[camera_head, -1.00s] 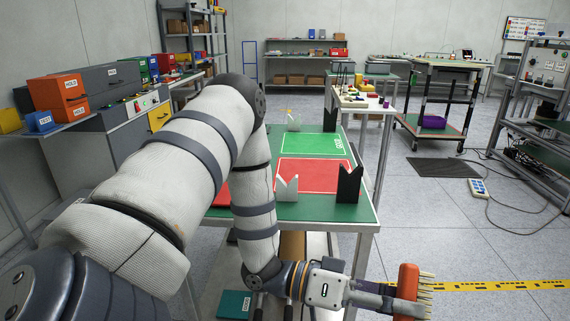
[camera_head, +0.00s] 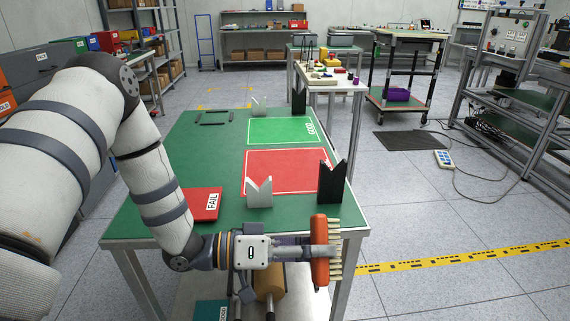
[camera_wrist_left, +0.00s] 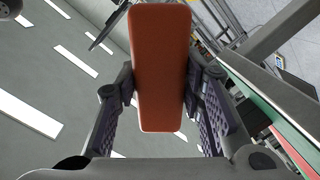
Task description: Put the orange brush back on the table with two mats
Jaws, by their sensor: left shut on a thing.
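My left gripper (camera_head: 290,252) is shut on the orange brush (camera_head: 319,250), whose pale bristles point right in the head view. It holds the brush at the near right edge of the table, over or just in front of it; the exact height is unclear. In the left wrist view the brush's orange back (camera_wrist_left: 160,65) lies between the two fingers. The table (camera_head: 200,150) has a green top with a green mat (camera_head: 283,131) farther off and a red mat (camera_head: 285,172) nearer. My right gripper is not in view.
On the table stand a black notched block (camera_head: 331,184), a white notched block (camera_head: 259,192) and a red FAIL tray (camera_head: 203,203). A black frame (camera_head: 213,117) lies at the far left. Bare green top shows left of the mats. A second table (camera_head: 330,82) stands beyond.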

